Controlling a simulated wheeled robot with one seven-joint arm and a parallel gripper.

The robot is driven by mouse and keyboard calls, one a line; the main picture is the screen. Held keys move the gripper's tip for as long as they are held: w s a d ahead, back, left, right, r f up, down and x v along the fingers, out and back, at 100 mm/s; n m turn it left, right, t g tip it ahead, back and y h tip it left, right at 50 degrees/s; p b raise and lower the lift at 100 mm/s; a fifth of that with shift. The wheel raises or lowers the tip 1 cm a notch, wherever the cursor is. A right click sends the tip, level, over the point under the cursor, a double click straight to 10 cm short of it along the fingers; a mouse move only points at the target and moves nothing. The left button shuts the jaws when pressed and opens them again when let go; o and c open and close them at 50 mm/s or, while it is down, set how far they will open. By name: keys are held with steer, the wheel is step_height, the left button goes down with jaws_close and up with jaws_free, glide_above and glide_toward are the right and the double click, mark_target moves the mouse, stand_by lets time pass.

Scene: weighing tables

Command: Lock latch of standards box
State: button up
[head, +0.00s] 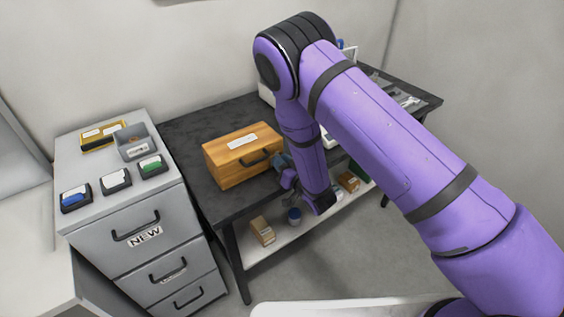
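The standards box appears to be the orange-brown wooden box (225,151) with a white label on its lid and a dark handle on its front. It sits closed, lid down, on the dark table (203,196). No latch can be made out; the box's right front end is close to my wrist. My gripper (287,180) hangs at the end of my purple arm, just right of the box's front. Its fingers are small and partly hidden by the wrist, so I cannot tell whether they touch the box or hold anything.
A grey drawer cabinet (150,215) marked NEW stands left, with a yellow case (100,136), a grey bin (137,142) and several small containers on top. A lower white shelf (275,242) holds small boxes and jars. My arm covers much of the table's right side.

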jaws_close()
steer(key=shift+s+a+n, duration=0.1)
steer(key=shift+n, duration=1.3)
steer(key=shift+o, duration=2.2)
jaws_free()
